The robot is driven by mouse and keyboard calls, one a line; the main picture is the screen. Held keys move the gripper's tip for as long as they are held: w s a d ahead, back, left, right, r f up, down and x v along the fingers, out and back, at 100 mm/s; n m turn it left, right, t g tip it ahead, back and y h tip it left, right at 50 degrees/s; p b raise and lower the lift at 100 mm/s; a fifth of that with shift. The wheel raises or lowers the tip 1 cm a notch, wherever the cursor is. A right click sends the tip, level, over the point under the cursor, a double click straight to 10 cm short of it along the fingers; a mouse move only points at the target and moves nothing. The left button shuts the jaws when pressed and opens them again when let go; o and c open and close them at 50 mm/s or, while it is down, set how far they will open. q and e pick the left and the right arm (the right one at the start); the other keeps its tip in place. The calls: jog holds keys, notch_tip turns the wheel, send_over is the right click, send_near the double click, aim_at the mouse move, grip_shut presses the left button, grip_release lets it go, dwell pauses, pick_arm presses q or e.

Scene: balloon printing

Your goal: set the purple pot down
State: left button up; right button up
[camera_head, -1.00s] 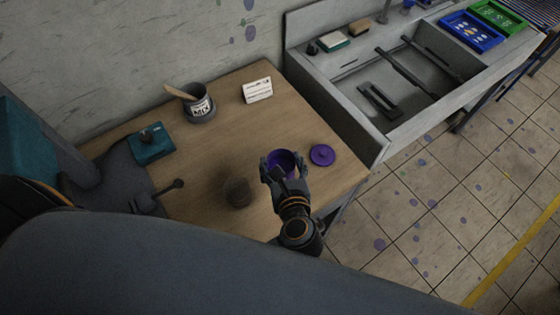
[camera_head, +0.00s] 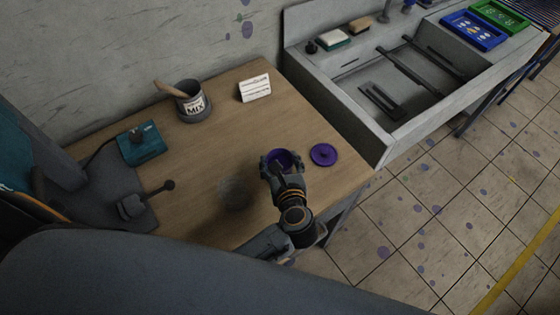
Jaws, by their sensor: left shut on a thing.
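The purple pot (camera_head: 283,157) is at the right part of the wooden table, with its open top and purple inside facing up. My left gripper (camera_head: 281,160) is shut on it, with fingers on both sides of the pot. The gripper hides most of the pot's wall and its base, so I cannot tell whether it touches the table. A round purple lid (camera_head: 323,154) lies on the table just right of the pot, apart from it. My right gripper is not in view.
A grey MIX tub (camera_head: 193,106), a white card (camera_head: 255,88) and a teal box (camera_head: 142,144) stand farther back. A grey sink (camera_head: 360,75) adjoins the table's right side.

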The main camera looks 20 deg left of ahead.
pick_arm(q)
jog(key=shift+f, duration=0.15)
jog(key=o, duration=1.3)
jog(key=shift+r, duration=0.25)
jog(key=b+v, duration=0.3)
jog(key=v, duration=0.9)
jog(key=shift+f, duration=0.15)
